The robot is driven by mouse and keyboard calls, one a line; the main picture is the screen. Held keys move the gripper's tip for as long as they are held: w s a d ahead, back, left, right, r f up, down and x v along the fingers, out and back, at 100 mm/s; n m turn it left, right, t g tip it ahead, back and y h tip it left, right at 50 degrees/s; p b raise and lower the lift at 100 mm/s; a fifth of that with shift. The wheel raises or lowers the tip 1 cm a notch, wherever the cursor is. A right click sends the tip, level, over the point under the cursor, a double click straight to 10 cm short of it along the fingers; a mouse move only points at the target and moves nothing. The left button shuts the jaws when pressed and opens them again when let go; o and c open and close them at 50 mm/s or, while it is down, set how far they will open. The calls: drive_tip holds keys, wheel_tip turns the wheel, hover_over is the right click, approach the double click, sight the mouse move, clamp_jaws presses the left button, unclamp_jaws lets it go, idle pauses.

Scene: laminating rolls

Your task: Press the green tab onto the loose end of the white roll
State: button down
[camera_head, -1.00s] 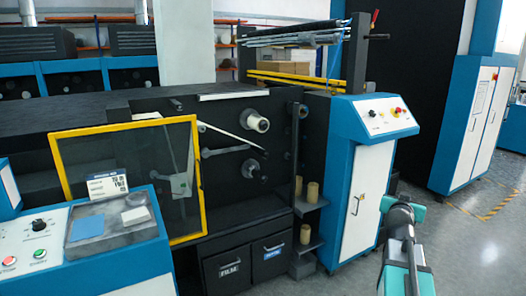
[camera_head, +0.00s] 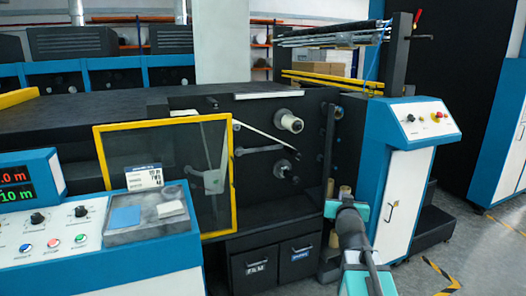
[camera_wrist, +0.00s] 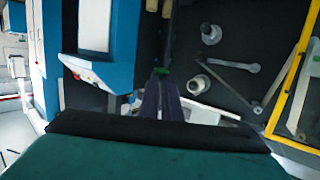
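The white roll (camera_head: 290,123) sits on the upper spindle of the dark machine face. It also shows in the wrist view (camera_wrist: 198,84), just right of my fingertips. A pale strip (camera_head: 262,134) slants across the face beside it; I cannot tell where the roll's loose end lies. My gripper (camera_wrist: 161,80) has its dark fingers close together, with a small green piece, the green tab (camera_wrist: 161,71), at their tips. In the head view my gripper (camera_head: 349,205) is in front of the machine's right part, below the roll and apart from it.
A yellow-framed clear guard (camera_head: 233,175) stands left of the roll. A blue control cabinet (camera_head: 378,150) with buttons stands to the right. A lower spindle (camera_head: 283,168) is below the roll. Brown cores (camera_head: 345,191) stand on a shelf behind my gripper. Drawers (camera_head: 298,250) are below.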

drive_tip(key=s+a+n+y, duration=0.1)
drive_tip(key=a+n+y, duration=0.1)
drive_tip(key=a, duration=0.9)
drive_tip(key=shift+r+n+y, duration=0.15)
drive_tip(key=shift+n+y, duration=0.15)
drive_tip(key=shift+y, duration=0.6)
drive_tip(key=shift+s, duration=0.1)
